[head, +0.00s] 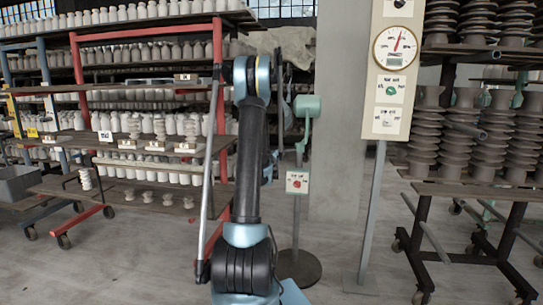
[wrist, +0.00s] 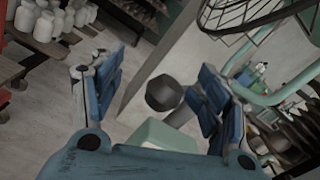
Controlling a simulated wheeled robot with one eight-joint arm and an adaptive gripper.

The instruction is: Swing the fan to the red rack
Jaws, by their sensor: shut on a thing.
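The fan is a stand with a pale green head (head: 307,107), a thin pole and a round dark base (head: 312,268); my arm hides much of its upper part. In the wrist view, a pale green block (wrist: 165,137) and a dark knob (wrist: 164,92) lie between the two blue fingers of my gripper (wrist: 152,95), which is shut on the fan. The exact contact is hard to see. A dark wire cage (wrist: 245,14) shows at the top right there. The red rack (head: 77,80) stands at the left in the head view, its shelves full of white pottery.
A tall panel with a dial (head: 396,48) stands on a post right of the fan. A concrete pillar (head: 338,140) is behind it. A wheeled rack of stacked dark pieces (head: 470,188) fills the right. A small box with a red knob (head: 297,182) is on the fan's pole.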

